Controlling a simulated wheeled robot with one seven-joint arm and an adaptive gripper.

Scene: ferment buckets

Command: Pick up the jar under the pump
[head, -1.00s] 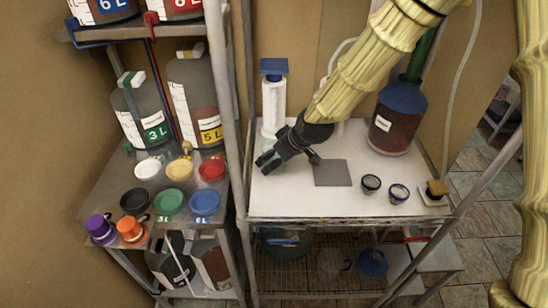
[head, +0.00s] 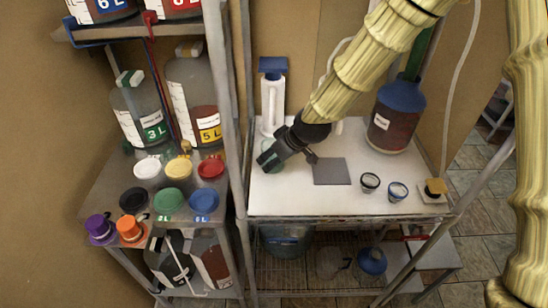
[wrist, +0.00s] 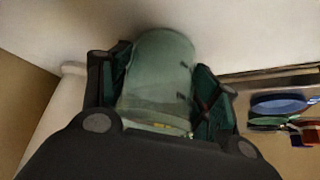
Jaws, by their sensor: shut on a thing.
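A clear, greenish jar (wrist: 155,75) sits between the two fingers in the wrist view, with a finger on each side. In the head view part of it shows pale green (head: 274,167) beside the dark fingers. My gripper (head: 286,158) is shut on the jar at the left end of the white table, in front of the pump. The pump (head: 272,95) is a white upright stand with a blue top. I cannot tell whether the jar's base touches the table.
A grey square pad (head: 330,171) lies right of my gripper, with two small dark-rimmed cups (head: 370,182) beyond. A large blue-topped bottle (head: 393,115) stands at the back right. A metal post (head: 226,90) and a rack with coloured lids (head: 173,200) are close on the left.

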